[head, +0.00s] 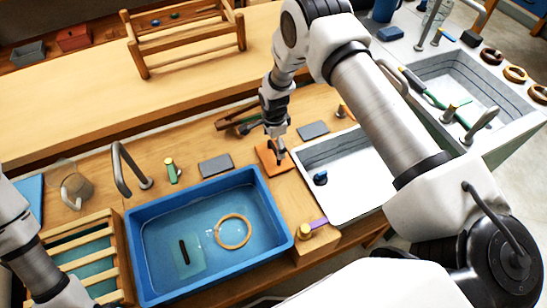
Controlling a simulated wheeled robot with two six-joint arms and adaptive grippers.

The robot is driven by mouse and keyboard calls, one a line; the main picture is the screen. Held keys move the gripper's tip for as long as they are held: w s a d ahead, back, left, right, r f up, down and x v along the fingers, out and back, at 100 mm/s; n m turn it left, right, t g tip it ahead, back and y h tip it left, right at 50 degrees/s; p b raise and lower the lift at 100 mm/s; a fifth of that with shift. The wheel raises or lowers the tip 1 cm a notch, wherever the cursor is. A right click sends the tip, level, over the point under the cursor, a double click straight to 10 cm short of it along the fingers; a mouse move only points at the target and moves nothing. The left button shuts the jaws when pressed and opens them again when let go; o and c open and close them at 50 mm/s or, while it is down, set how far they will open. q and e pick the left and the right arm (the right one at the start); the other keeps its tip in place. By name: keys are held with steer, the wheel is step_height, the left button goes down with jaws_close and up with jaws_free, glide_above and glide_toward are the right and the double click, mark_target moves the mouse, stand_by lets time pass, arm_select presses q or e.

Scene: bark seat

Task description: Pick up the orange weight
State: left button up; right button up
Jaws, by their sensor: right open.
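A flat orange block (267,160), which I take to be the orange weight, lies on the wooden counter between the blue tub and the white-rimmed sink. My right gripper (278,152) points down right over it and hides part of it. The gripper is open, though its fingers look small and narrow from here. I cannot tell whether the fingertips touch the block. My left arm shows at the lower left edge, but its gripper is not in view.
A blue tub (137,262) holds a wooden ring (233,231) and a dark bar. Grey slabs (215,165) (313,130) lie on either side of the orange block. The white sink (345,200) is close on the right. A slatted wooden rack (75,243) stands at left.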

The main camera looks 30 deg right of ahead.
mark_target(274, 147)
steer(key=f, duration=0.1)
steer(key=f+b, duration=0.1)
steer(key=f, duration=0.1)
steer(key=shift+w+d+f, duration=0.1)
steer(key=shift+w+f, duration=0.2)
steer(key=shift+f, duration=0.1)
steer(key=shift+w+r, duration=0.1)
steer(key=shift+r, duration=0.1)
steer(key=shift+s+r, duration=0.15)
steer(key=shift+s, duration=0.15)
steer(key=c, duration=1)
arm_select(q)
steer(key=shift+w+f, duration=0.2)
steer(key=shift+f, duration=0.9)
arm_select(e)
steer(key=shift+w, duration=0.1)
steer(key=c, duration=0.3)
arm_select(q)
steer(key=shift+r, duration=0.15)
arm_select(e)
steer(key=shift+r, duration=0.1)
steer(key=shift+c, duration=0.2)
